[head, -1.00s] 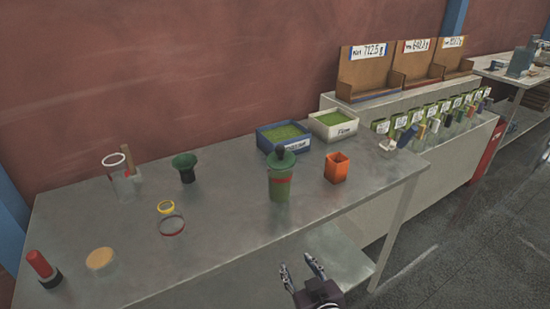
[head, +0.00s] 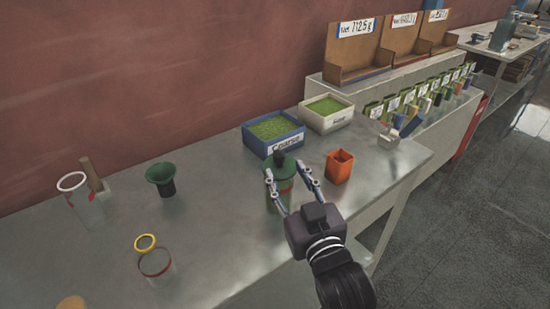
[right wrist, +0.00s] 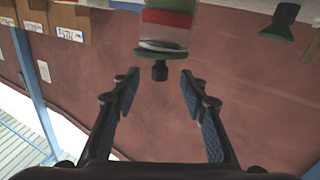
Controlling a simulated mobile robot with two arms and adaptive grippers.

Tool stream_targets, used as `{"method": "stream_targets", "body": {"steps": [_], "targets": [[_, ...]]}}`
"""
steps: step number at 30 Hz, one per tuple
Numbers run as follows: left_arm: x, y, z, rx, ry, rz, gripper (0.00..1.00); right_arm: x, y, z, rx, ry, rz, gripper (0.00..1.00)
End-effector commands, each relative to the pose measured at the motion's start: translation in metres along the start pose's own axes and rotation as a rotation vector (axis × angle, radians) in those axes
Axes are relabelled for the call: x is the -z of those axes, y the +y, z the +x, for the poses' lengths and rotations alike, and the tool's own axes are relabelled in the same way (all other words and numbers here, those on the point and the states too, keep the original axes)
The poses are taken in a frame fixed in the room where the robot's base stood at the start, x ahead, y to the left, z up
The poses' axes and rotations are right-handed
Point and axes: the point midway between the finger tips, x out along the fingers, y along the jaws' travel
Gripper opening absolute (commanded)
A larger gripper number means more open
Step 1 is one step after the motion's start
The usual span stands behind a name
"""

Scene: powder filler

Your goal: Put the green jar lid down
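The green jar (head: 274,201) stands upright on the steel table with its green lid (head: 283,170) on top. The lid has a dark knob. My right gripper (head: 284,173) is open, with its fingers reaching toward the lid from the front right. In the right wrist view, which shows the scene upside down, the knob (right wrist: 160,70) lies between the open fingertips with a gap on each side. The lid (right wrist: 161,50) and the jar (right wrist: 167,20) with its red band also show there. My left gripper is not in view.
An orange square cup (head: 339,168) stands right of the jar. Behind are a blue bin (head: 272,134) and a white bin (head: 327,113) of green powder. A dark green funnel (head: 161,178), a clear cylinder (head: 84,205) and rings (head: 155,263) are left. The table between is clear.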

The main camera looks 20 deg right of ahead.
Motion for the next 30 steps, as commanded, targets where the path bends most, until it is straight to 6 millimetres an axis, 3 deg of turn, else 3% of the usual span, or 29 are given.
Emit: {"method": "stream_targets", "body": {"steps": [13, 23, 30], "targets": [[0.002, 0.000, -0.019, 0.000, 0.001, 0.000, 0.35, 0.005, -0.001, 0.058, 0.000, -0.001, -0.001, 0.40], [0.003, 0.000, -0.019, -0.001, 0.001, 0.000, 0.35, 0.002, -0.001, 0.066, 0.000, -0.003, 0.000, 0.40], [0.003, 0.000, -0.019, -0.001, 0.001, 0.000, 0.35, 0.002, -0.001, 0.066, 0.000, -0.003, -0.001, 0.14]]}}
